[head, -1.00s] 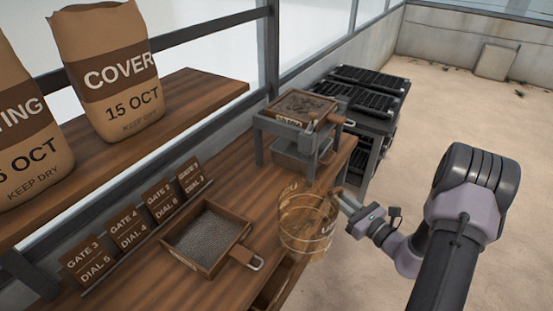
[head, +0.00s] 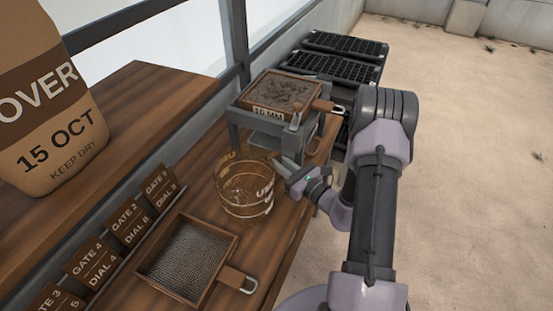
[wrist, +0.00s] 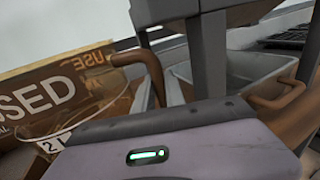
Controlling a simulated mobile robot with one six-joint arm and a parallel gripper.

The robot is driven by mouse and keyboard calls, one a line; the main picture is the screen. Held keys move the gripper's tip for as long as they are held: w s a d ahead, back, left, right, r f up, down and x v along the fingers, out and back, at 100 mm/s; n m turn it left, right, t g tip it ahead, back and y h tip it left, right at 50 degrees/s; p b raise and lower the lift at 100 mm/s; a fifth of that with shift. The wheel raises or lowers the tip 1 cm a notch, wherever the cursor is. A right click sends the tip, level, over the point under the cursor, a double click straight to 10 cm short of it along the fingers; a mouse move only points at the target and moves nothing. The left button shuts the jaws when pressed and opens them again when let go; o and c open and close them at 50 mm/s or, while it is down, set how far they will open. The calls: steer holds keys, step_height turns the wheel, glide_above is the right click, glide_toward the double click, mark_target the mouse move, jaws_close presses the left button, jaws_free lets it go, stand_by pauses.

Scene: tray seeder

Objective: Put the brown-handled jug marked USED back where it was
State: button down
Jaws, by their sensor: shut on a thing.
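The clear jug (head: 243,190) with brown bands and USED lettering is upright at my gripper, left of it in the head view. I cannot tell whether its base touches the bench or hangs just above it. My gripper (head: 281,166) is shut on the jug's brown handle, from the right side; the fingertips are hard to make out. In the wrist view the jug's wall (wrist: 45,100) with its USED label fills the left, and the curved brown handle (wrist: 152,72) rises just beyond my gripper body.
A grey stand (head: 240,131) holding a 10 MM sieve (head: 283,92) is close behind the jug. A mesh sieve (head: 190,258) lies on the wooden bench (head: 262,250) in front. Gate and dial cards (head: 124,222) line the left. A COVER sack (head: 45,110) stands on the shelf.

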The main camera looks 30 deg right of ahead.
steer(key=shift+s+a+f, duration=0.1)
steer(key=shift+s, duration=0.15)
steer(key=c, duration=1.4)
jaws_free()
steer(key=shift+s, duration=0.15)
steer(key=shift+r, duration=0.2)
steer(key=p+v, duration=0.2)
steer(key=v, duration=1)
steer(key=shift+r, duration=0.15)
